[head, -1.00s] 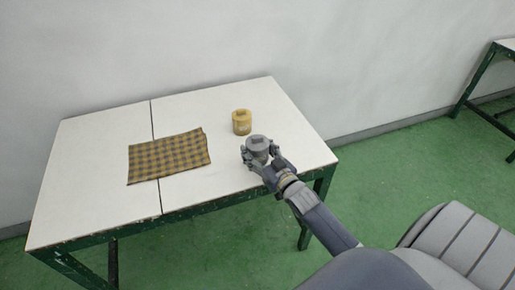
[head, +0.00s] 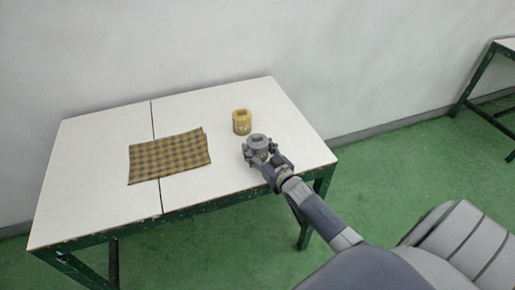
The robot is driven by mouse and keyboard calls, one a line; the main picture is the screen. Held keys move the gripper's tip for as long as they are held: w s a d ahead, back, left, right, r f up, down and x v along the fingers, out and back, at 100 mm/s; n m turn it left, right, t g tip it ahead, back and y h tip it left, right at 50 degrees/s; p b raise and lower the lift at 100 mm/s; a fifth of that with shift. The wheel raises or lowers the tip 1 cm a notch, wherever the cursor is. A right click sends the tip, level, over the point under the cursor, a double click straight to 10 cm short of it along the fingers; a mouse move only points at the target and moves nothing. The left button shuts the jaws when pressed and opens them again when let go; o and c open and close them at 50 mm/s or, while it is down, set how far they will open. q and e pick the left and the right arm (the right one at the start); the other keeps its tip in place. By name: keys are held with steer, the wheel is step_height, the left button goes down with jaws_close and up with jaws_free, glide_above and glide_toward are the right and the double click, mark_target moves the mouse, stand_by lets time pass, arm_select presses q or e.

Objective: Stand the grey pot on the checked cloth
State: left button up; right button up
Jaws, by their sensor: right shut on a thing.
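The grey pot (head: 258,142) is upright on the right half of the white table, or just above it; I cannot tell which. My right gripper (head: 259,155) is around it from the front right, shut on it, with a finger at each side. The gripper hides the pot's lower part. The checked cloth (head: 169,156), yellow-brown and dark, lies flat and empty on the left half of the table, across the seam. It is well to the left of the pot. My left gripper is not in view.
A yellow pot (head: 242,122) stands just behind and left of the grey pot. The white table (head: 95,150) has green legs and is bare around the cloth. A wall rises behind it. Another table (head: 492,70) is at the far right.

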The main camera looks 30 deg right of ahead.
steer(key=o, duration=1.4)
steer(key=shift+f, duration=0.1)
steer(key=shift+c, duration=0.2)
